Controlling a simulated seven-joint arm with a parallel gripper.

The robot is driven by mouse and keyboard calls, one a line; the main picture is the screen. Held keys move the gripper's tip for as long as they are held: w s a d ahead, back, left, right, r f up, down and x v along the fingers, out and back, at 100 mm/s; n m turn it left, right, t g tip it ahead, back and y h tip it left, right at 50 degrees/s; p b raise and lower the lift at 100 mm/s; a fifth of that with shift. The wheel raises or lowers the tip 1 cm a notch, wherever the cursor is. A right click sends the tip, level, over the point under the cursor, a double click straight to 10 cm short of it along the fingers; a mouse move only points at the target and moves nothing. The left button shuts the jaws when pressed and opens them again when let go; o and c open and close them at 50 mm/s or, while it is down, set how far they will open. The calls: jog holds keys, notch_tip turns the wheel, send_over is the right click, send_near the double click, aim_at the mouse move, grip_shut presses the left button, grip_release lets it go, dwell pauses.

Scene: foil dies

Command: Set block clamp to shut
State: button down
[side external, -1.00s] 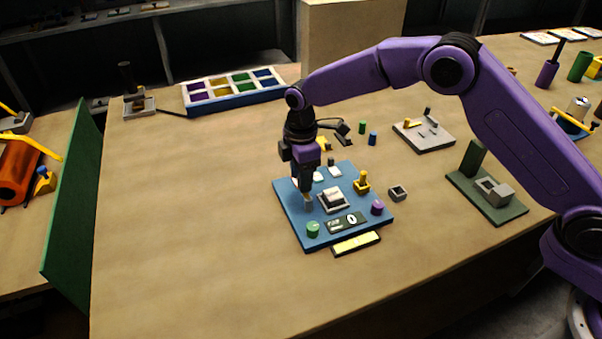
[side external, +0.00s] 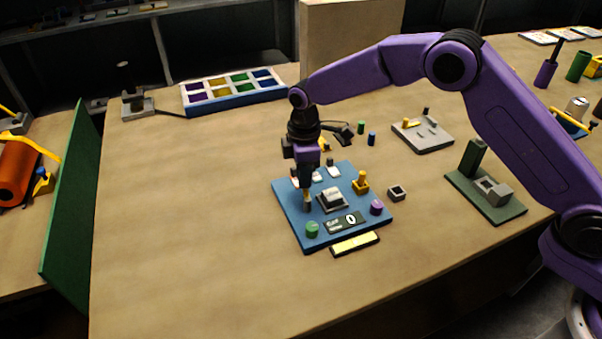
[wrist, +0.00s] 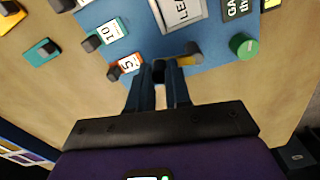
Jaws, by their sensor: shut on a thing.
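The block clamp (wrist: 187,61) shows in the wrist view as a short yellow lever beside a grey round post. Its outer end is between my fingertips. My gripper (wrist: 160,72) is shut on this lever, and the fingers hide part of it. In the side view my gripper (side external: 306,200) points down at the left part of the blue board (side external: 288,208), beside the pale lettered block (side external: 332,199). A small yellowish part shows at the fingertips there. I cannot tell whether the clamp touches the block.
On the board, a green knob (side external: 312,229), a purple knob (side external: 376,207) and a dark label plate (side external: 345,223) stand near the block. Orange (wrist: 124,66) and teal (wrist: 108,35) tags lie close to my fingers.

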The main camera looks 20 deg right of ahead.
jog(key=m, duration=0.1)
jog(key=d+m, duration=0.1)
jog(key=m, duration=0.2)
jog(key=shift+s+d+m, duration=0.3)
jog(key=shift+s+d, duration=0.05)
jog(key=m, duration=0.2)
jog(key=s+d+m, duration=0.1)
jog(key=shift+m, duration=0.4)
jog(key=m, duration=0.1)
jog(key=s+m, duration=0.1)
jog(key=m, duration=0.1)
jog(key=shift+s+d, duration=0.1)
jog(key=shift+d, duration=0.2)
jog(key=shift+s+d+m, duration=0.1)
jog(key=shift+s+m, duration=0.25)
jog(key=shift+m, duration=0.65)
jog(key=shift+s+m, duration=0.3)
jog(key=shift+m, duration=0.7)
jog(key=shift+s, duration=0.1)
jog(key=c, duration=1.1)
grip_release()
jog(key=shift+o, duration=0.2)
jog(key=shift+r, duration=0.15)
notch_tip(320, 180, up, 17)
